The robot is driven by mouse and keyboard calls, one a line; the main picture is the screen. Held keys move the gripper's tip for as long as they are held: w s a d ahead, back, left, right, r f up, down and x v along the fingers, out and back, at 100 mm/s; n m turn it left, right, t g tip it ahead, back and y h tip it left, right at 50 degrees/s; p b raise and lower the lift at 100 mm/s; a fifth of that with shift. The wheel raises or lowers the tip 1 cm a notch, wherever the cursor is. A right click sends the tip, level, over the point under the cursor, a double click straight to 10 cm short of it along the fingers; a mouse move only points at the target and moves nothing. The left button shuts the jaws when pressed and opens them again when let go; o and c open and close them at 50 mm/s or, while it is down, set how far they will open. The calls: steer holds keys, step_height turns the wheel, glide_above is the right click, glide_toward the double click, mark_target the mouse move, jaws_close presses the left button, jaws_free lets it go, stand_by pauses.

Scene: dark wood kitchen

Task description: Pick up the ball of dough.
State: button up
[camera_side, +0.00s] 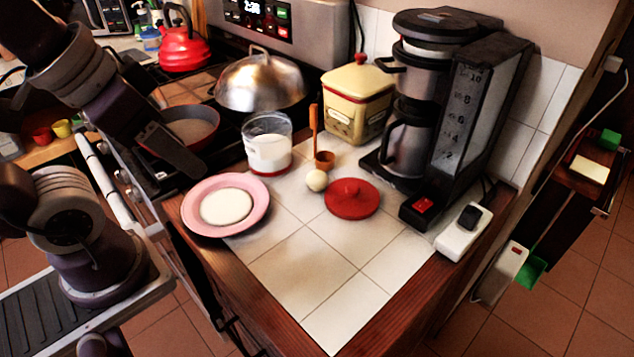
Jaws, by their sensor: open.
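The ball of dough (316,180) is a small cream-white ball on the white tiled counter, next to a red lid and a small brown scoop. My gripper (172,158) is at the left, above the area between the dark pan and the pink plate. It is open and well apart from the ball, to its left. The arm hides part of the stove behind it.
A pink plate (262,212) holds a flat white round. A glass of white contents (268,150), a brown scoop (325,160), a red lid (352,198), a yellow canister (356,98) and a coffee maker (440,120) stand around the ball. The front tiles are clear.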

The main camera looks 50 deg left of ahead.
mark_target(318, 183)
steer(key=w+a+f+m+g+y, duration=0.4)
steer(key=w+a+f+m+y, duration=0.15)
steer(key=w+f+m, duration=0.3)
steer(key=w+d+f+m+t+y, duration=0.1)
steer(key=w+d+f+m+t, duration=0.1)
steer(key=w+f+m, duration=0.2)
steer(key=w+d+f+m+t+y, duration=0.2)
steer(key=w+f+m+t, duration=0.1)
steer(key=w+f+m, duration=0.2)
steer(key=w+d+f+m+t+y, duration=0.2)
steer(key=w+f+m, duration=0.2)
steer(key=w+m, duration=0.1)
steer(key=shift+w+d+f+m, duration=0.25)
steer(key=shift+w+m, duration=0.15)
steer(key=shift+m, duration=0.05)
steer(key=shift+t, duration=0.3)
steer(key=x, duration=0.6)
steer(key=shift+w+d+f, duration=0.1)
steer(key=shift+w+f, duration=0.1)
steer(key=shift+f, duration=0.25)
steer(key=shift+w+a+f, duration=0.1)
steer(key=shift+w+a, duration=0.1)
steer(key=c, duration=1)
